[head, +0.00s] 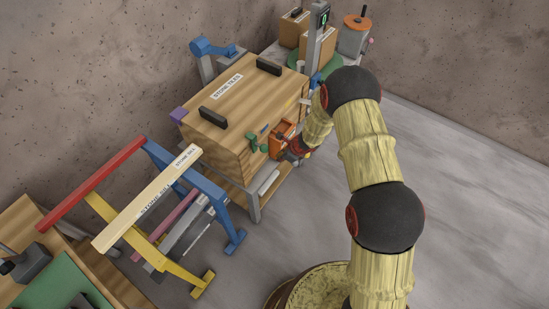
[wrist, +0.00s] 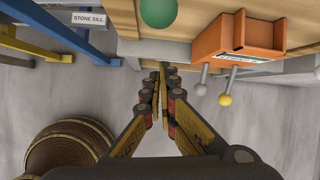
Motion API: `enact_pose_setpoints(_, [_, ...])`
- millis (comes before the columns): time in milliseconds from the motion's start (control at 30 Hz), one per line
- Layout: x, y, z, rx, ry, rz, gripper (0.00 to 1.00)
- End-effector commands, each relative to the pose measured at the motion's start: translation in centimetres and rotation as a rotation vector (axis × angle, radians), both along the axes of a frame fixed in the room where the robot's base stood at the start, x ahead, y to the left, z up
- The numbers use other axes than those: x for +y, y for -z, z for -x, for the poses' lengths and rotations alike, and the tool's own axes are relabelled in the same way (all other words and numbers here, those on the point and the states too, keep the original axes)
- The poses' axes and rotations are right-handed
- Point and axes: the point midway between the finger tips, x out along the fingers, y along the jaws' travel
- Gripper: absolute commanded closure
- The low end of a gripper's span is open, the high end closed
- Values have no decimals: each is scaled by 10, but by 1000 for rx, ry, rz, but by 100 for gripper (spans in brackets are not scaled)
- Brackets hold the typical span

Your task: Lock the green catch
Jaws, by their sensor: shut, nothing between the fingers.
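The green catch (head: 253,142) is on the front face of a wooden crate (head: 205,112) labelled as stone tiles. In the wrist view a round green part (wrist: 158,12), likely the catch's knob, shows at the top edge, cut off by the frame. My gripper (wrist: 160,70) is shut and empty, its fingertips just below the knob in the picture and apart from it. In the head view my gripper (head: 290,154) is beside the crate's front, partly hidden by my arm and the orange box. I cannot tell whether the catch is locked.
An orange box (wrist: 237,38) with a grey-knobbed lever (wrist: 202,85) and a yellow-knobbed lever (wrist: 226,98) is close right of my fingers. A rack (head: 150,200) with a stone sill beam stands left. A barrel (wrist: 70,148) is lower left. Floor at right (head: 480,190) is clear.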

Motion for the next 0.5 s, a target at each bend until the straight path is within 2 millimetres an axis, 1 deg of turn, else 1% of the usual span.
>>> enact_pose_setpoints(33, [-1,-17,1,-5,1,-1,100])
enact_pose_setpoints(100, [-4,-34,4,-5,1,0,100])
enact_pose_setpoints(200, [-8,-54,10,-2,1,1,100])
enact_pose_setpoints(333, [-11,-75,15,0,1,0,100])
enact_pose_setpoints(500, [-14,-91,20,2,2,1,100])
